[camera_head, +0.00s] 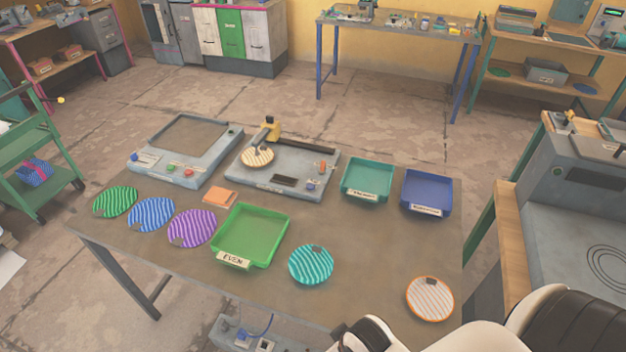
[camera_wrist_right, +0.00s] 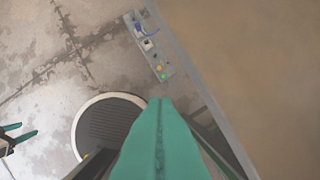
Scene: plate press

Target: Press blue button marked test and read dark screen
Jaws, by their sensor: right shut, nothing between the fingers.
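The grey press (camera_head: 285,165) stands at the back middle of the table, with a striped cream plate (camera_head: 257,157) under its yellow-topped head. On its front face are a small dark screen (camera_head: 285,181) and a small blue button (camera_head: 311,184). The label by the button is too small to read, and no reading shows on the screen. My right gripper (camera_wrist_right: 160,104) is shut and empty, beside the table edge in the right wrist view and far from the press. My left gripper (camera_wrist_right: 24,135) shows at that view's left edge, fingers apart and empty.
A second grey machine (camera_head: 185,150) with coloured buttons stands left of the press. A green tray (camera_head: 284,238), a teal tray (camera_head: 367,200), a blue tray (camera_head: 427,192) and several striped plates lie on the table. The table's middle right is clear.

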